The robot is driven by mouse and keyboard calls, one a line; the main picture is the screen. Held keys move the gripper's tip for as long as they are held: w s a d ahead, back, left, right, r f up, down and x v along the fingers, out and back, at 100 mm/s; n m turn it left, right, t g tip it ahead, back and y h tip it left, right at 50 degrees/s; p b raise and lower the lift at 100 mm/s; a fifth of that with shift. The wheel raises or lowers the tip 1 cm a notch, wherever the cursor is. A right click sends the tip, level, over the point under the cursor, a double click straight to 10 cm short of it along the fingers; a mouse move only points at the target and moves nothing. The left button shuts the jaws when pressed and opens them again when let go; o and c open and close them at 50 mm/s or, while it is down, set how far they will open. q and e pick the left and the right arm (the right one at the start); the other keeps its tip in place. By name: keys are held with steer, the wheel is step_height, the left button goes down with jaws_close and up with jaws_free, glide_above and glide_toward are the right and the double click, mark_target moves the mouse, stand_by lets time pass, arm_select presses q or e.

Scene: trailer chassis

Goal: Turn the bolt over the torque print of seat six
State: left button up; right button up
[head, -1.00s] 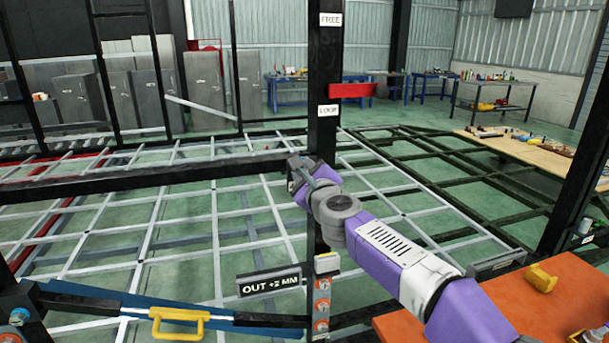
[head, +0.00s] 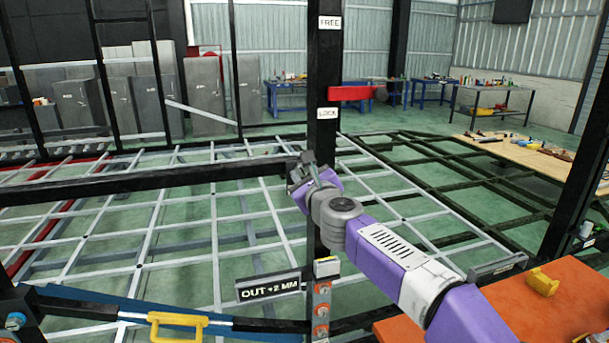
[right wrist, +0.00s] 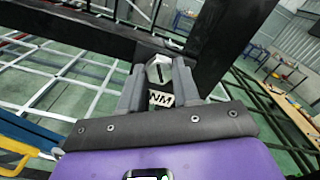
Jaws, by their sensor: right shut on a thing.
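My right gripper (head: 296,180) is at the black post, where the dark crossbeam meets it. In the right wrist view its two grey fingers (right wrist: 158,88) stand on either side of a light hex bolt head (right wrist: 159,70) with a dark line across its face, and are shut on it. A pale print ending in "NM" (right wrist: 160,99) shows between the fingers, just below the bolt; the rest of its text is hidden. In the head view the gripper hides the bolt. My left gripper is in neither view.
The black post (head: 325,75) carries FREE (head: 330,22) and LOCK (head: 327,113) labels and a red lever (head: 352,93). An "OUT +2 MM" plate (head: 268,286) hangs left of the post. A yellow handle (head: 176,320) is at lower left. An orange tabletop (head: 500,300) is at lower right.

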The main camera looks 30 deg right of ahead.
steer(key=o, duration=0.6)
steer(key=shift+f, duration=0.25)
steer(key=o, duration=0.5)
steer(key=shift+r, duration=0.2)
steer(key=shift+c, duration=0.2)
steer(key=shift+s, duration=0.1)
steer(key=v, duration=0.7)
steer(key=shift+s, duration=0.25)
